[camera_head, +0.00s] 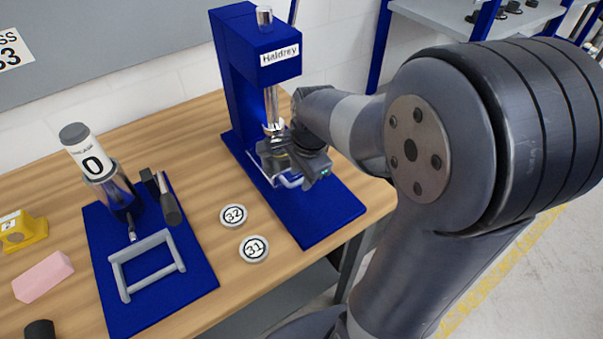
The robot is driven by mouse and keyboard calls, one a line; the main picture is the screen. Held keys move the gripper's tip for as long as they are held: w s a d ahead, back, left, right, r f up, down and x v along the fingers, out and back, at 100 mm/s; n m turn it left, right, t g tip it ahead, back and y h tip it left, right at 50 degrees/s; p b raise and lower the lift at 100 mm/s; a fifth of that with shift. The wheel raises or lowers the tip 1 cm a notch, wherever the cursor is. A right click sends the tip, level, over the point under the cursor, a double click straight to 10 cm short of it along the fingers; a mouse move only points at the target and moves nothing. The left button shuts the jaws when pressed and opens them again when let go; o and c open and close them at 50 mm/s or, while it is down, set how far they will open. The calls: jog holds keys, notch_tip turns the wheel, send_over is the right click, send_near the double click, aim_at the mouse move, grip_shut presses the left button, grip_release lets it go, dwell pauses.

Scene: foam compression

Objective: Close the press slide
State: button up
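The blue press (235,85) labelled "Haldrey" stands at the back right of the wooden table, with its blue base plate (325,217) reaching toward the front. A shiny metal ram (271,108) hangs down from its head. A light grey slide with a bar handle (291,183) shows low on the press, under the ram. My gripper (292,166) is at this slide, just in front of the ram, and covers much of it. Its fingers are small and partly hidden, so I cannot tell whether they are open or shut, or touch the handle.
A second blue plate (185,300) at the left bears a grey handle frame (135,290) and a metal cylinder (115,192) marked 0. Two round discs, 32 (233,215) and 31 (254,249), lie between the plates. A pink block (43,277) and a yellow object (22,233) lie farther left.

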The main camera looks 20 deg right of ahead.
jog(key=shift+f, duration=0.2)
grip_shut()
dwell(0.3)
